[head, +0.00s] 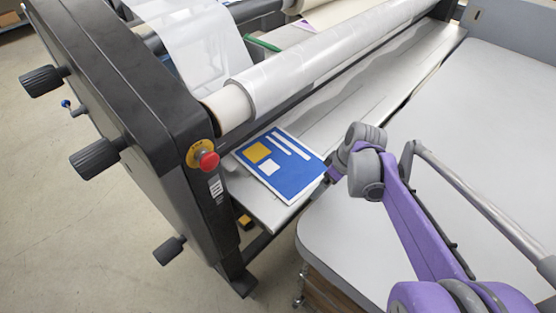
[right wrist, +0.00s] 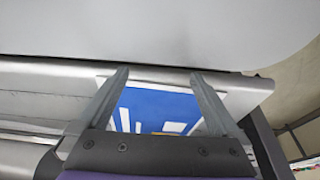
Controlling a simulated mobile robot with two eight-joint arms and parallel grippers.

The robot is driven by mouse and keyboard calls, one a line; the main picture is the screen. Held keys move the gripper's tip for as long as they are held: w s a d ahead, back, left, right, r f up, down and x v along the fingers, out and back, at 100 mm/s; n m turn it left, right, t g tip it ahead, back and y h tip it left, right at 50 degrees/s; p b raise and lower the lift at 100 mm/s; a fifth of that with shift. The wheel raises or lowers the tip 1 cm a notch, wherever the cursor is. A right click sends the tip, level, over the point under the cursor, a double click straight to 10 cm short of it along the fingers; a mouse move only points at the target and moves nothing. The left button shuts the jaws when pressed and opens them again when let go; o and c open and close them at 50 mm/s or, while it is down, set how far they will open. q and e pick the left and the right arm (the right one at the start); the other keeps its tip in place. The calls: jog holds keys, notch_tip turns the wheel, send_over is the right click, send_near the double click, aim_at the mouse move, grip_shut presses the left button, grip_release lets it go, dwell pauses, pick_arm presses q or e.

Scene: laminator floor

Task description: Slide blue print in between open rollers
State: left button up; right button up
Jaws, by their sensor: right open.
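The blue print (head: 297,178), with white bars, a white square and a yellow square, lies flat on the metal feed shelf (head: 268,212) at the laminator's near end. It also shows in the right wrist view (right wrist: 158,103). My right gripper (head: 330,176) is at the print's right edge. In the right wrist view its fingers (right wrist: 158,74) are apart, with the print showing between them; contact cannot be told. The silver-grey roller (head: 320,62) runs above and behind the print. The gap between the rollers is hidden. My left gripper is out of view.
The laminator's dark end housing (head: 130,95) carries a red stop button (head: 208,160) and black knobs (head: 95,158) left of the print. A large grey table (head: 480,130) stands close in front of the shelf. The shelf right of the print is clear.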

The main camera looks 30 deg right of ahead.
aim_at(308, 174)
jog(key=shift+s+d, duration=0.1)
jog(key=shift+s, duration=0.15)
jog(key=shift+d, duration=0.1)
jog(key=shift+w+d, duration=0.2)
jog(key=shift+d, duration=0.35)
jog(key=shift+w+d, duration=0.15)
jog(key=shift+d, duration=0.35)
jog(key=shift+w+a, duration=0.35)
jog(key=shift+w, duration=0.75)
jog(key=shift+w+a, duration=0.3)
jog(key=shift+w, duration=0.75)
jog(key=shift+w+a, duration=0.35)
jog(key=shift+w, duration=0.75)
dwell(0.5)
jog(key=shift+s, duration=0.25)
jog(key=shift+a, duration=0.1)
dwell(0.3)
jog(key=shift+s+a, duration=0.1)
jog(key=shift+a, duration=0.25)
